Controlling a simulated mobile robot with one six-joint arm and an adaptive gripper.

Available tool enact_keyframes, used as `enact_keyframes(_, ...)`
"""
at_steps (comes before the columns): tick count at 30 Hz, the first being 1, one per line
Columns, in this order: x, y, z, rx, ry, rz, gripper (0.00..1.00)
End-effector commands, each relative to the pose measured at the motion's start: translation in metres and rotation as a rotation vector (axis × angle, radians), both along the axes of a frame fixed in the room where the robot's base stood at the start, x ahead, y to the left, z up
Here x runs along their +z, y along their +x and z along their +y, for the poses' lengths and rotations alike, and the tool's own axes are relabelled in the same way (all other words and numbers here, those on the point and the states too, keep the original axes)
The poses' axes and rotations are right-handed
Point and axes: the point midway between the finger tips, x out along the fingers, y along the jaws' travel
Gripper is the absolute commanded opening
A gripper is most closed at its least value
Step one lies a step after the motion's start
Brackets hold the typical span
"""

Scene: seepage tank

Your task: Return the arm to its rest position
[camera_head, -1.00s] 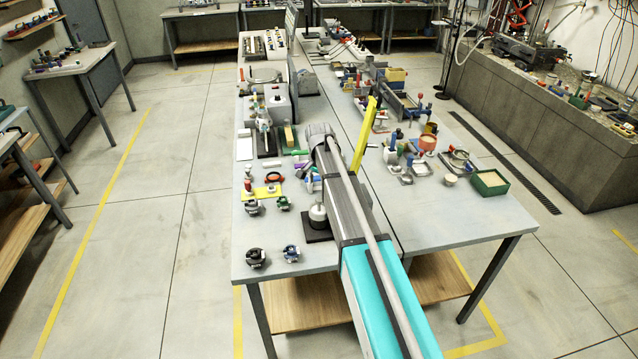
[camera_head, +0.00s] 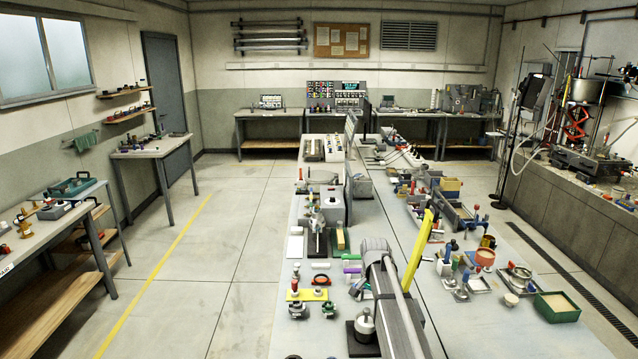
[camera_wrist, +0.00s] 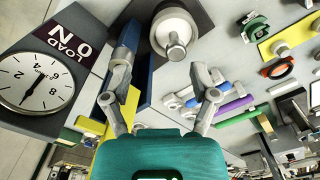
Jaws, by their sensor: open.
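My gripper (camera_wrist: 162,82) shows in the wrist view, its two grey fingers spread apart in front of its teal body. No object is held between them. Beyond the fingers is a white round fitting with a metal knob (camera_wrist: 176,47). In the head view a long grey part, probably my arm, reaches from the bottom edge over the middle bench (camera_head: 470,310). My fingers cannot be made out there.
A dial gauge (camera_wrist: 35,82) with a purple label is at left in the wrist view. In the head view, a yellow upright bar (camera_head: 418,250), a green box (camera_head: 557,308) and many small parts crowd the bench. The floor (camera_head: 225,260) to the left is clear.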

Motion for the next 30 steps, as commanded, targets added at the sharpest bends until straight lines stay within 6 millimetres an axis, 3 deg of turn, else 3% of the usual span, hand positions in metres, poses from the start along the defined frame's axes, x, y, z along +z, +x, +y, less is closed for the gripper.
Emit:
enact_keyframes(1,-0.004,-0.020,0.000,0.030,0.000,0.000,0.76)
enact_keyframes(18,-0.030,-0.214,0.003,0.550,0.000,0.001,0.76)
enact_keyframes(24,-0.035,-0.252,0.004,0.669,0.000,0.001,0.76)
enact_keyframes(30,-0.035,-0.260,0.004,0.705,0.000,0.001,0.76)
